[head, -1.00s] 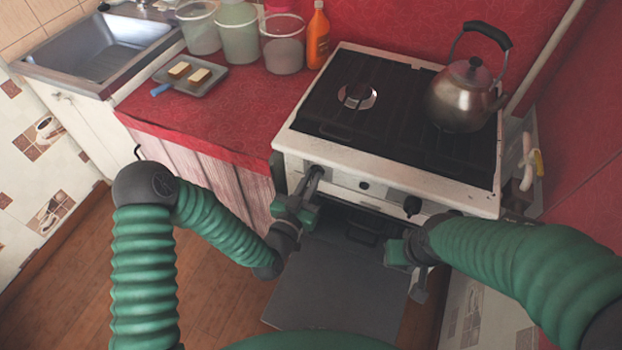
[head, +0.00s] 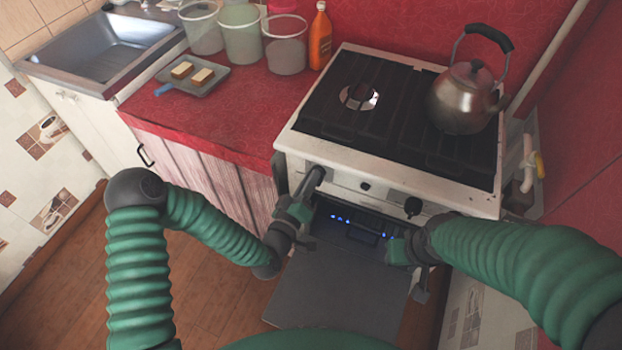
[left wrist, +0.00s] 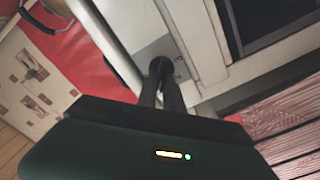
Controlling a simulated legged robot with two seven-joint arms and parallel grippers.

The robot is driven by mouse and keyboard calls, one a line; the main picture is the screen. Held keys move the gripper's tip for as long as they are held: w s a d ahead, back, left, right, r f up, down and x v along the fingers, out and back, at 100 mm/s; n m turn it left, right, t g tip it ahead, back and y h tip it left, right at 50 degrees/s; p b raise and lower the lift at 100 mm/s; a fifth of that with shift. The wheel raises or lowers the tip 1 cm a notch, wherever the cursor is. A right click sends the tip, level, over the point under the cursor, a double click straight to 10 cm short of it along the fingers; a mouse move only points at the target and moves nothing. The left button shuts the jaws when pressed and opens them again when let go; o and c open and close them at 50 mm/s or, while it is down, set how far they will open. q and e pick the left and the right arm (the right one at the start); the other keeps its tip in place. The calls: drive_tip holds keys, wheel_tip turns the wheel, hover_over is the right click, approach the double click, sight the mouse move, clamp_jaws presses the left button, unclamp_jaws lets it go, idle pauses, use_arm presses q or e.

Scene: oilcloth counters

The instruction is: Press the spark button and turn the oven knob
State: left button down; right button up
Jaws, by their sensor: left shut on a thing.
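The white stove's front panel (head: 342,182) carries a small dark button (head: 365,186) near its middle and a dark knob (head: 412,207) to the right. My left gripper (head: 317,174) is at the panel's left end, shut on the oven knob, which it mostly hides in the head view. The left wrist view shows the knob (left wrist: 160,66) dark and round between the fingertips. Blue flames (head: 340,218) burn in the open oven. My right gripper (head: 402,250) is in front of the oven's right side, below the panel; its fingers are unclear.
The oven door (head: 338,290) hangs open below both grippers. A kettle (head: 464,97) stands on the hob's right. Left of the stove, the red counter (head: 215,115) holds several tubs, an orange bottle (head: 320,38) and a tray (head: 192,82).

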use_arm(q)
drive_tip(key=shift+w+a+n, duration=0.1)
drive_tip(key=shift+a+n, duration=0.1)
drive_tip(key=shift+n, duration=1)
drive_tip(key=c, duration=1.5)
unclamp_jaws()
drive_tip(key=shift+f, duration=0.15)
drive_tip(key=p+v, duration=0.3)
drive_tip(key=v, duration=1.4)
